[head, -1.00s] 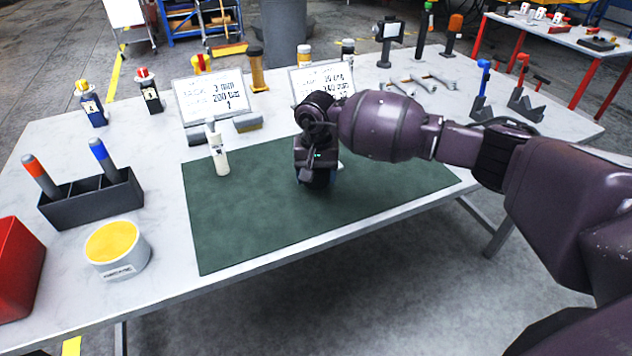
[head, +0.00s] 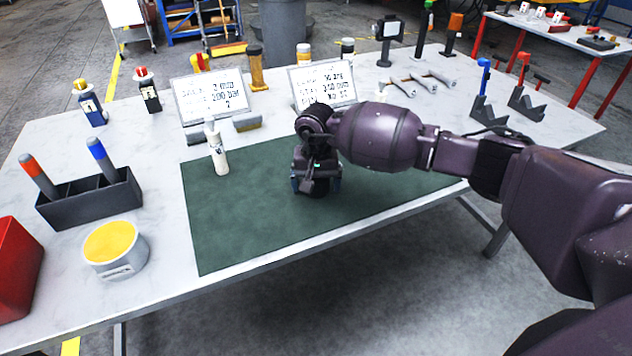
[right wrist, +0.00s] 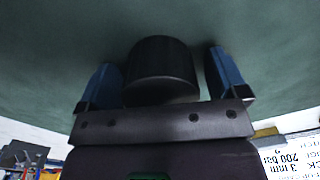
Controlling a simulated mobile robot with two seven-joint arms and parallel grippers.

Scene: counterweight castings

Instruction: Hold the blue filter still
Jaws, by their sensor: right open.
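My right gripper (head: 317,183) is low over the green mat, pointing down. In the right wrist view my right gripper (right wrist: 163,88) is open, its two blue-faced fingers on either side of a black cylinder (right wrist: 162,68), with a gap on each side. I see no blue on this cylinder, so I cannot tell whether it is the blue filter. In the head view its dark lower part (head: 317,189) shows below the gripper; the rest is hidden. My left gripper is not in view.
A white bottle (head: 217,150) stands at the green mat's (head: 245,215) left back edge. Two sign cards (head: 210,97) (head: 323,85) stand behind. A black holder (head: 92,203) with markers and a yellow-topped tub (head: 115,250) are left. The mat's front left is clear.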

